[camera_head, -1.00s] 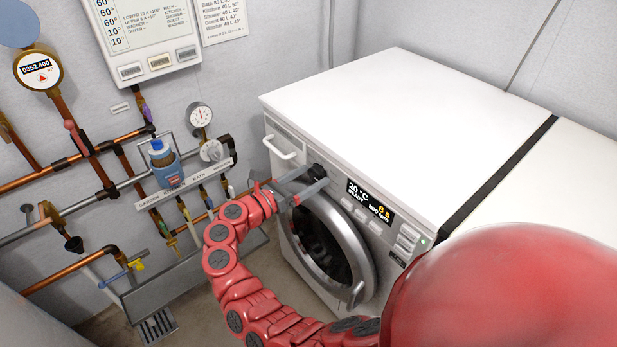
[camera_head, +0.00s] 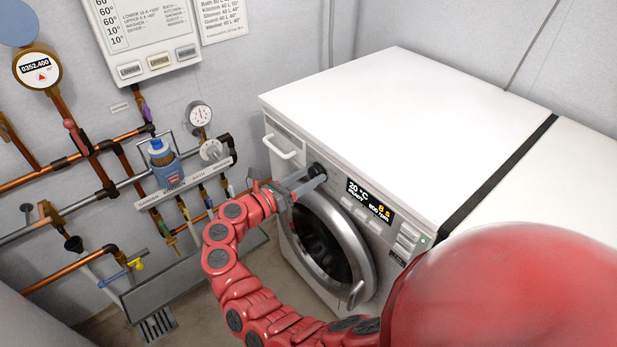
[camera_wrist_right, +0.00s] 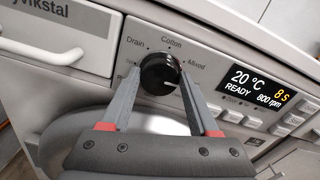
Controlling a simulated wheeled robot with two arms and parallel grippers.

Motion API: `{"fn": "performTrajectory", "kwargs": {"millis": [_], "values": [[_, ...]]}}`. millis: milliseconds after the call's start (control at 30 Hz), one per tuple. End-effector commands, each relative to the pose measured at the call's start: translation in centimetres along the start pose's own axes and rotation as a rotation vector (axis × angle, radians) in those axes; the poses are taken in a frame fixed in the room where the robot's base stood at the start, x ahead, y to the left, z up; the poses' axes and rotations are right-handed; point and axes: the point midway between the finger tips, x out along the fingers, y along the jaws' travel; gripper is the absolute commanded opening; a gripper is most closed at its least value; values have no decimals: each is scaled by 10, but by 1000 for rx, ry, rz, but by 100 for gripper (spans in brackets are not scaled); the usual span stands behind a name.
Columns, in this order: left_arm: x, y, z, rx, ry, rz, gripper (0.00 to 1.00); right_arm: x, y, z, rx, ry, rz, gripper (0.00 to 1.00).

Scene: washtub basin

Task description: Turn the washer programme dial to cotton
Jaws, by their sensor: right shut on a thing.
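The black washer programme dial (camera_wrist_right: 160,74) sits on the front panel of the white washer (camera_head: 390,130). In the head view the dial (camera_head: 316,169) is partly covered by my right gripper (camera_head: 314,178). In the right wrist view the two grey fingers of the gripper (camera_wrist_right: 160,77) touch the dial from its left and right sides, shut on it. Labels Drain, Cotton and Mixed are printed around the dial, with Cotton above it; a label at the left is partly hidden by a finger. A pale mark shows low on the dial's right. My left gripper is not in view.
The washer display (camera_wrist_right: 258,90) reads 20 °C, READY, 800 rpm and 8 s. A drawer handle (camera_head: 282,148) stands left of the dial, and the round door (camera_head: 325,240) is below. Pipes, valves and a blue-capped bottle (camera_head: 165,165) line the left wall.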

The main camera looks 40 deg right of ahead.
Motion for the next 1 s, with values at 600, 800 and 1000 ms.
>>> {"fn": "performTrajectory", "kwargs": {"millis": [600,800,1000], "values": [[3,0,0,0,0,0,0,0,1,0,-518,2,0,6],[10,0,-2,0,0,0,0,-1,2,0,-711,1,2,6],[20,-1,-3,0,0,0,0,0,2,1,-899,2,0,6]]}}
